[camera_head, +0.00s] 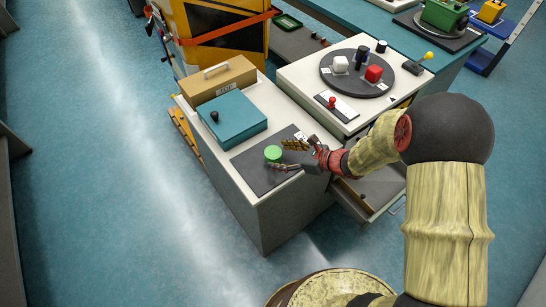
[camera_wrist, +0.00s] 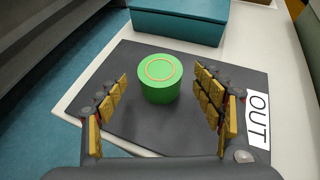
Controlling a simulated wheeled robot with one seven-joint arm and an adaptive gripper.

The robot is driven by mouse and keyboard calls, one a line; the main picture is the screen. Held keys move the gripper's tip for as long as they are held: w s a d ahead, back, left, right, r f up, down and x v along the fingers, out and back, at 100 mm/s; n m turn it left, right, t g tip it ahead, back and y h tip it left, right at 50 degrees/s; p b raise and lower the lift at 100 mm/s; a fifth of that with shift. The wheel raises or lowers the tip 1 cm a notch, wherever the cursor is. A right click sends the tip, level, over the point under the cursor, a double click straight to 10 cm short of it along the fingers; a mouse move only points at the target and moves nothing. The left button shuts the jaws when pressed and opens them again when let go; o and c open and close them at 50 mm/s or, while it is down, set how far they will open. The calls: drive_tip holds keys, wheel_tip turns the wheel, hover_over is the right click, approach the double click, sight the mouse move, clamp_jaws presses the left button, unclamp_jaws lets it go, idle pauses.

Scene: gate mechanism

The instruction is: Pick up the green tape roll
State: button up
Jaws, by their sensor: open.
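The green tape roll (camera_head: 273,153) lies flat on a dark grey mat (camera_head: 252,163) on top of a white cabinet. In the wrist view the green roll (camera_wrist: 160,79) shows an orange ring on its top face. My gripper (camera_head: 285,156) is open beside it, reaching in from the right in the head view. In the wrist view my gripper (camera_wrist: 163,97) has its gold-padded fingers spread wide, one to each side of the roll. The roll sits between and slightly beyond the fingertips, and no contact with them shows.
A teal box (camera_head: 225,118) with a dark knob stands just behind the mat, with a cardboard box (camera_head: 217,80) beyond it. An "OUT" label (camera_wrist: 257,118) lies at the mat's right. An open drawer (camera_head: 368,190) sticks out below my arm. A turntable (camera_head: 357,73) holds cubes.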

sight(275, 153)
drive_tip(key=b+x, duration=0.1)
drive_tip(key=x, duration=0.2)
drive_tip(key=shift+w+a, duration=0.15)
drive_tip(key=shift+a, duration=0.15)
drive_tip(key=shift+c, duration=1.1)
drive_tip(key=c, duration=1.1)
drive_tip(key=shift+r, duration=0.1)
